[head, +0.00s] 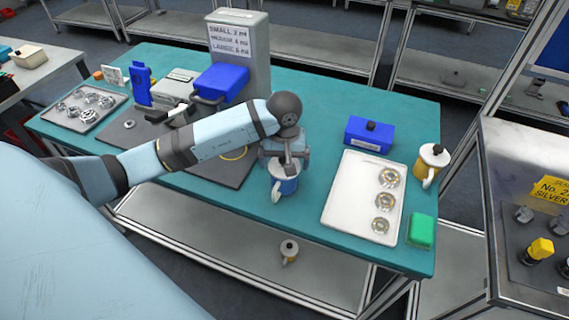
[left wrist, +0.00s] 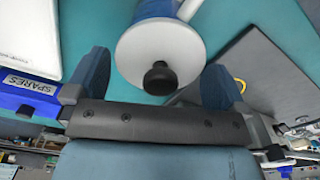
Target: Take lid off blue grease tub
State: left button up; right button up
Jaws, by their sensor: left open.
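The blue grease tub (head: 286,187) stands upright on the teal bench top, near its front edge, with a white handle on its side. In the left wrist view its white lid (left wrist: 135,55) with a black knob (left wrist: 160,78) is on the tub. My left gripper (head: 285,163) hangs over the tub, and in the head view it hides most of the lid. In the left wrist view the left gripper (left wrist: 158,85) is open, one finger on each side of the knob, not closed on it. My right gripper is not in view.
A white tray (head: 340,205) with three bearings lies to the right of the tub. A blue spares box (head: 362,139), a yellow lidded tub (head: 430,165) and a green block (head: 421,231) stand around it. A dark mat (head: 215,170) lies left. Another lidded tub (head: 289,252) is below the bench.

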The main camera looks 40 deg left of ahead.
pick_arm(q)
jog(key=shift+c, duration=0.5)
jog(key=c, duration=0.6)
jog(key=shift+c, duration=0.2)
jog(key=shift+r, duration=0.15)
